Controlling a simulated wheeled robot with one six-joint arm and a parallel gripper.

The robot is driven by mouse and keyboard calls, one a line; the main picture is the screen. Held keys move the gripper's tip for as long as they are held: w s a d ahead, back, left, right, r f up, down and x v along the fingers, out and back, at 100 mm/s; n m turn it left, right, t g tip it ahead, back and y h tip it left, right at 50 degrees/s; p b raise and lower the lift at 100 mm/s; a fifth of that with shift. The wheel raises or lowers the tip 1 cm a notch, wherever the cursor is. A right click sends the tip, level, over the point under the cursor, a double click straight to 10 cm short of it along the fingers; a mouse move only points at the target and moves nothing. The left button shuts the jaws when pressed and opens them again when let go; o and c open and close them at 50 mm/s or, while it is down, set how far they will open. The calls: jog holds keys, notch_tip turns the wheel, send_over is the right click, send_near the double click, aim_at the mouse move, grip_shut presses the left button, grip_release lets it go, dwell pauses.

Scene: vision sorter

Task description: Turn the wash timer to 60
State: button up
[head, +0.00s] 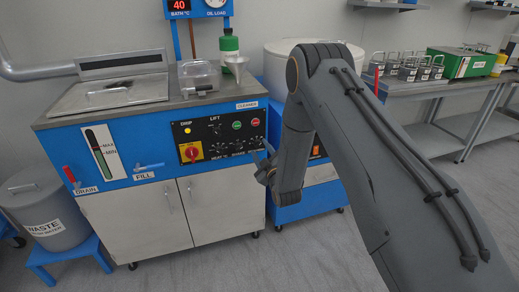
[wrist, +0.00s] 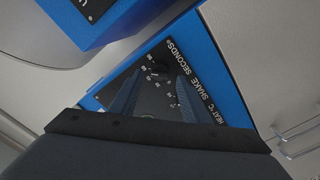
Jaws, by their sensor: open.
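A dark control panel (head: 217,134) is on the front of a blue machine. No label reading wash timer is legible. In the wrist view a black knob (wrist: 160,68) sits beside the SHAKE SECONDS lettering (wrist: 188,68), with small numbers around it. The setting it points to is too small to read. My gripper (head: 261,166) is at the panel's lower right corner. In the wrist view my gripper (wrist: 155,97) has its two fingers apart, with the dial face between and beyond them. I cannot tell whether they touch the panel.
A red and yellow switch (head: 191,152) and HEAT dial are left of the SHAKE dial. Fill (head: 149,166) and drain levers stick out further left. A second blue unit (head: 312,195) stands right.

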jog(key=v, duration=0.6)
jog(key=s+d+r+m+g+h+p, duration=0.2)
jog(key=s+d+r+m+g+h, duration=0.2)
jog(key=s+d+r+m+g, duration=0.3)
jog(key=s+d+r+m+g+p, duration=0.1)
jog(key=s+r+g, duration=0.4)
jog(key=s, duration=1.1)
jog(key=s+d+r+m+g+h+p, duration=0.1)
jog(key=s+d+r+m+g, duration=0.3)
jog(key=s, duration=1.2)
jog(key=shift+s+d+r+g+p, duration=0.4)
jog(key=shift+d+r+g, duration=0.3)
jog(key=shift+d+r, duration=0.1)
